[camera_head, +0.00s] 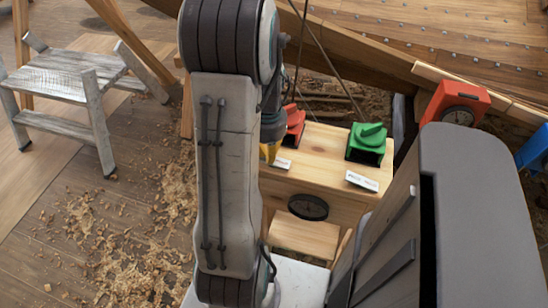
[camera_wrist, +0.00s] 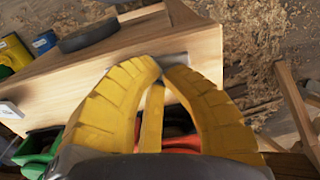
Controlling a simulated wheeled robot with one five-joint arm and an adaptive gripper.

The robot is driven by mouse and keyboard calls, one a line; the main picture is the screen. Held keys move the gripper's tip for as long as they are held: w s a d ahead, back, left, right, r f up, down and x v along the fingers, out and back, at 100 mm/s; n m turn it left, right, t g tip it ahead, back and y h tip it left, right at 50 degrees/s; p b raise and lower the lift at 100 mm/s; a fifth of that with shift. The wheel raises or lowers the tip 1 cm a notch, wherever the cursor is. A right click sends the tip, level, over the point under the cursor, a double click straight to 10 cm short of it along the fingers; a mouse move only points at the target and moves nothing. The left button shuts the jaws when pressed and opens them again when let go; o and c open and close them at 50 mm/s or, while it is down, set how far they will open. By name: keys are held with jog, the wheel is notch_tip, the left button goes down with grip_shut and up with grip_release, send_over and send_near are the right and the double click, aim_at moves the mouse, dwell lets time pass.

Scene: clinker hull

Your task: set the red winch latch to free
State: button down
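The red winch latch (camera_head: 293,125) sits on the wooden bench top, partly hidden behind my arm in the head view. In the wrist view, part of its red body (camera_wrist: 182,144) shows below and behind my fingers; its handle position cannot be told. My gripper (camera_wrist: 161,66) has yellow fingers with the tips drawn nearly together and nothing seen held between them. In the head view the yellow fingers (camera_head: 269,152) are mostly hidden by my arm, close to the near side of the red latch. Whether they touch it cannot be told.
A green latch (camera_head: 367,143) stands right of the red one; its label (camera_head: 361,181) lies in front. A black round disc (camera_head: 308,206) is on the bench front. A red box with a dial (camera_head: 455,103) stands further right. A grey stool (camera_head: 70,80) stands left.

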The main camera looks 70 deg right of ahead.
jog(key=shift+r+p, duration=2.6)
jog(key=shift+r, duration=0.75)
jog(key=a+n+y, duration=0.2)
jog(key=a, duration=0.5)
jog(key=w+a+r+n+t, duration=0.1)
jog(key=w+a+r+n, duration=0.3)
jog(key=a, duration=0.4)
jog(key=w+a+r+n+t+h+p, duration=0.1)
jog(key=w+a+r+n, duration=0.3)
jog(key=a, duration=0.5)
jog(key=w+a+r+n+t+h, duration=0.1)
jog(key=w+a+r+n, duration=0.4)
jog(key=a+n, duration=0.3)
jog(key=shift+a+p, duration=0.3)
jog(key=shift+p, duration=0.05)
jog(key=shift+d, duration=0.1)
